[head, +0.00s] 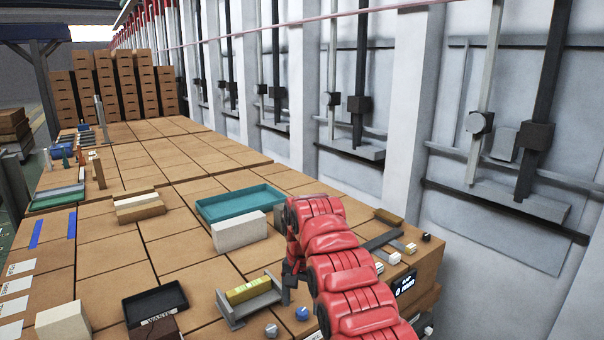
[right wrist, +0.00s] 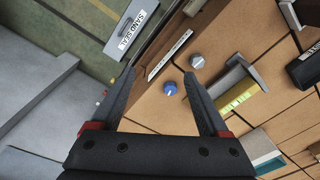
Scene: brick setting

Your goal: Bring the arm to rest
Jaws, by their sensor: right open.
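My right arm is red and comes in from the bottom right of the head view, over the brown tiled table (head: 190,250). My right gripper (right wrist: 158,78) shows in the right wrist view with its two dark fingers spread wide and nothing between them. In the head view the gripper (head: 290,275) is mostly hidden behind my red arm. Past its fingertips lie a blue knob (right wrist: 170,89) and a grey knob (right wrist: 197,61), apart from the fingers. My left gripper does not show.
A grey holder with a yellow level (head: 250,290) stands left of the arm. A white block (head: 238,232), a teal tray (head: 240,203) and a black tray (head: 155,303) stand on the table. A wall with posts runs along the right.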

